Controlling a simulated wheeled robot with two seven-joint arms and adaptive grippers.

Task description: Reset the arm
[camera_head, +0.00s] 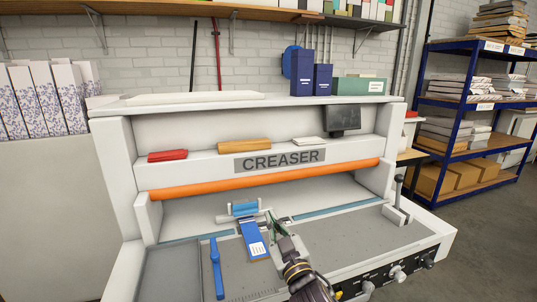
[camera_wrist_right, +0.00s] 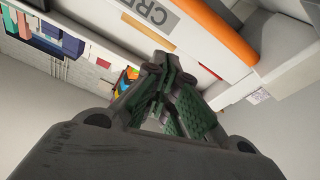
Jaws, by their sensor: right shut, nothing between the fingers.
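My right arm comes in from the bottom of the head view, and its gripper (camera_head: 276,222) is over the bed of the creaser (camera_head: 340,240). Its green-padded fingers are together and hold nothing; they also show closed in the right wrist view (camera_wrist_right: 155,72). The fingertips are just right of a blue card with a white label (camera_head: 254,240) and a blue block on a grey bar (camera_head: 245,208). I cannot tell whether they touch the bar. My left gripper is not in view.
An orange roller (camera_head: 265,180) spans the creaser above the bed. A blue shelf rack (camera_head: 470,105) stands at the back right. The bed's right part is clear.

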